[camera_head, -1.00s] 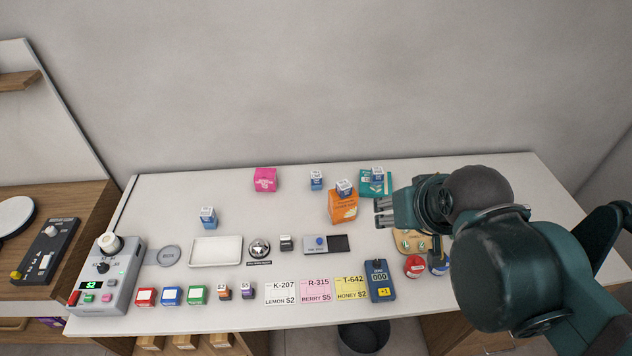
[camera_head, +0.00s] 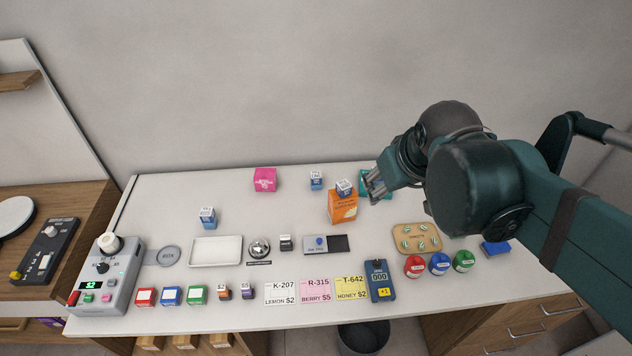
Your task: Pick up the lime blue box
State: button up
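Several small blue boxes with white tops stand on the white counter; their lettering is too small to read, so I cannot tell which is lime. One blue box (camera_head: 208,217) stands at left behind the tray. Another blue box (camera_head: 316,181) stands at the back. A third blue box (camera_head: 344,188) sits on top of an orange box (camera_head: 342,207). My gripper (camera_head: 371,188) is just right of the orange box, over a teal box (camera_head: 388,186) that it partly covers. Its fingers point left and down; their gap is unclear. No held thing shows.
A pink box (camera_head: 265,179) stands at the back. In front are a white tray (camera_head: 216,251), a bell (camera_head: 259,249), price cards (camera_head: 315,291), a tan tablet board (camera_head: 416,238) and red, blue and green round containers (camera_head: 439,263). The counter between pink box and tray is clear.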

jog(key=w+a+n+g, duration=0.2)
jog(key=w+n, duration=0.2)
jog(key=w, duration=0.7)
jog(key=n+g+h, duration=0.2)
jog(key=n+g, duration=0.2)
jog(key=n, duration=0.7)
send_over(316, 175)
jog(key=f, duration=2.6)
jog(key=shift+a+f+b, duration=0.35)
jog(key=shift+f+b, duration=0.05)
jog(key=shift+w+a+f+n, duration=0.1)
jog(key=shift+f+n, duration=0.2)
jog(key=shift+d+f, duration=0.2)
jog(key=shift+f, duration=1.1)
jog(key=shift+f, duration=0.15)
